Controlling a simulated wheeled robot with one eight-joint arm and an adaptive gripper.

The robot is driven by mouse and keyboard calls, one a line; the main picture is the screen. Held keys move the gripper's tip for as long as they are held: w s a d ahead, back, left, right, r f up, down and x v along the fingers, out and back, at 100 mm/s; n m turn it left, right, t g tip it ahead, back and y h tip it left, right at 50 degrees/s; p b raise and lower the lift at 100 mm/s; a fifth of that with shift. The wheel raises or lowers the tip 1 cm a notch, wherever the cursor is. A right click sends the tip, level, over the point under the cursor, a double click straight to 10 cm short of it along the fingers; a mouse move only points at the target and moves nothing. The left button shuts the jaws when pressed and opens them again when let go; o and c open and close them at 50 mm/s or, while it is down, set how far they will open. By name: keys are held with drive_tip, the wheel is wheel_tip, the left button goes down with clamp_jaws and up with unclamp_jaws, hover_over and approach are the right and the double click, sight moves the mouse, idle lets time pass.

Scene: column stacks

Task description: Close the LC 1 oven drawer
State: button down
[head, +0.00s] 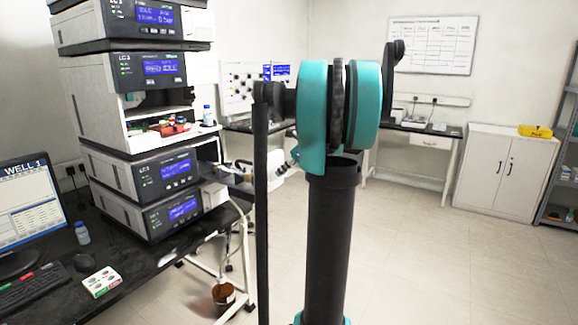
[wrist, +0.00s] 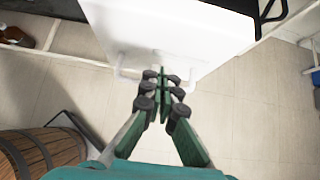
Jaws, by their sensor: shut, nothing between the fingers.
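In the wrist view my gripper (wrist: 162,74) is shut and empty. Its green fingers reach up to the edge of a white drawer-like box (wrist: 180,30) with a pale bracket handle (wrist: 122,71). The fingertips overlap the handle area; I cannot tell whether they touch it. No label shows on this box, so I cannot tell whether it is the LC 1 oven drawer. In the head view my gripper is not clearly seen behind my arm. The instrument stack (head: 150,110) at left carries LC 3 labels; no LC 1 label is readable.
The stack stands on a black bench (head: 135,270) beside a monitor (head: 30,200). A wooden barrel (wrist: 45,150) stands at lower left in the wrist view. Pale floor (head: 430,260) is open at right, before a white cabinet (head: 500,170) and grey shelves (head: 558,185).

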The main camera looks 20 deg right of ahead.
drive_tip(key=shift+x, duration=0.85)
drive_tip(key=shift+w+a, duration=0.1)
drive_tip(key=w+a, duration=0.6)
drive_tip(key=w, duration=0.2)
drive_tip(key=w+a, duration=0.6)
drive_tip(key=w, duration=0.3)
drive_tip(key=w+a, duration=0.6)
drive_tip(key=w, duration=0.2)
drive_tip(key=shift+w+a, duration=0.4)
drive_tip(key=shift+w+a+r, duration=0.1)
drive_tip(key=shift+w+a, duration=0.15)
drive_tip(key=shift+w, duration=0.15)
drive_tip(key=shift+a, duration=0.1)
